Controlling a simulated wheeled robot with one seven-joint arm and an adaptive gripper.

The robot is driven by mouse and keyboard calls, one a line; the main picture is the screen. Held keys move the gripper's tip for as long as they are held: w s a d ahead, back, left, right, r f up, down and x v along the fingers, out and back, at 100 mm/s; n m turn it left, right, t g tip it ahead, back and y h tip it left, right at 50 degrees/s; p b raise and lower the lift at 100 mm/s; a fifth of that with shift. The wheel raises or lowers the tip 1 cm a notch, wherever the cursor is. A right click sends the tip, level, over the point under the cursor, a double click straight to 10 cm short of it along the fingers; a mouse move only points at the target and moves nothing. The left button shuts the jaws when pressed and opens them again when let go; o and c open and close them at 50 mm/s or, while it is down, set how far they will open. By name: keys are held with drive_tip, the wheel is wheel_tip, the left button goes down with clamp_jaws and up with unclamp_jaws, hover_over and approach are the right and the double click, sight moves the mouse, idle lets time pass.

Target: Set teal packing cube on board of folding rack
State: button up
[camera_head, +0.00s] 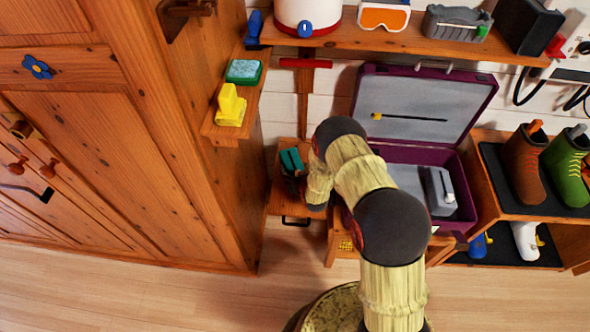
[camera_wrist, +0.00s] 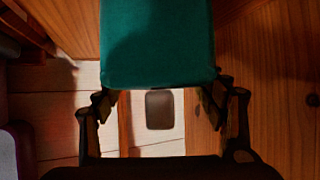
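The teal packing cube (camera_wrist: 158,42) fills the top middle of the wrist view. My gripper (camera_wrist: 160,98) has a finger at each side of the cube's near end and appears shut on it. In the head view the cube (camera_head: 291,160) is small and partly hidden by my wrist. It is over or near a narrow wooden surface (camera_head: 284,203) with a black handle on its front, beside the tall cabinet. I cannot tell whether this surface is the board of the folding rack, or whether the cube touches it.
An open purple suitcase (camera_head: 468,187) stands right of my gripper. The tall wooden cabinet (camera_head: 190,130) is close on the left. A shoe rack (camera_head: 495,187) stands at the right.

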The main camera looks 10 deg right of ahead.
drive_tip(key=shift+o, duration=1.3)
drive_tip(key=shift+r, duration=0.15)
drive_tip(key=a+p+v, duration=0.1)
drive_tip(key=p+v, duration=0.3)
drive_tip(key=v, duration=0.8)
drive_tip(key=w+d+r+g, duration=0.1)
drive_tip(key=w+r, duration=0.2)
drive_tip(key=r, duration=0.5)
drive_tip(key=w+d+r, duration=0.1)
drive_tip(key=w+r, duration=0.1)
drive_tip(key=r, duration=0.5)
drive_tip(key=s+r+g+h, duration=0.1)
drive_tip(key=s+r, duration=0.2)
drive_tip(key=r, duration=0.6)
drive_tip(key=s+r+g, duration=0.1)
drive_tip(key=s+r, duration=0.2)
drive_tip(key=r, duration=0.6)
drive_tip(key=s+r+g, duration=0.2)
drive_tip(key=s+r, duration=1)
drive_tip(key=s, duration=0.4)
drive_tip(key=s+r+m+g, duration=0.1)
drive_tip(key=s+r, duration=0.2)
drive_tip(key=s, duration=1.2)
drive_tip(key=shift+g, duration=0.3)
